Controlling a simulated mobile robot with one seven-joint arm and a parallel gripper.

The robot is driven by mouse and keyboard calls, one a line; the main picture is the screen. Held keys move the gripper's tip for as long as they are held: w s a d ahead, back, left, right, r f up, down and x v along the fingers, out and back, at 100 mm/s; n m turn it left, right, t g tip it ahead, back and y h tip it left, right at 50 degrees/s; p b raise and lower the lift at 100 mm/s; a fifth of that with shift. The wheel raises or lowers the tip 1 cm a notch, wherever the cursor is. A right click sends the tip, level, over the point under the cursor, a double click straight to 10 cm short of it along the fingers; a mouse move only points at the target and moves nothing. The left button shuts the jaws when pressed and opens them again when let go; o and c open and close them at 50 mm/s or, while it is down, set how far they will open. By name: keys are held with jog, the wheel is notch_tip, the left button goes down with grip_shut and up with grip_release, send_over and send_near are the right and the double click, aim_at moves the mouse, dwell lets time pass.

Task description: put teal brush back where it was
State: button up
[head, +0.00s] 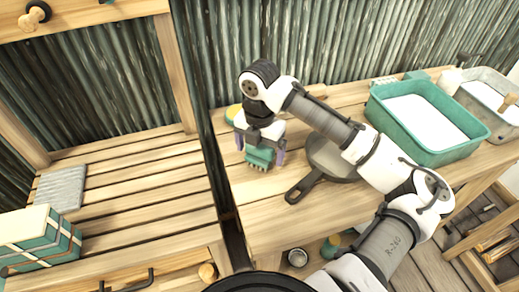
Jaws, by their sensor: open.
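The teal brush (259,158) is on the slatted wooden table, near the table's left end. My gripper (262,149) is above it, pointing down, with its fingers on either side of the brush. The gripper is open; whether a finger touches the brush cannot be told. The gripper hides the upper part of the brush.
A dark frying pan (329,160) lies right of the gripper, partly under my arm. A teal basin (428,117) and a grey basin (486,95) stand further right. A yellow-topped item (233,112) is close behind the gripper. A wooden bench (150,178) stands left, beyond a gap.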

aim_at(260, 146)
notch_tip(260, 146, up, 12)
jog(key=b, duration=0.1)
jog(key=shift+f, duration=0.15)
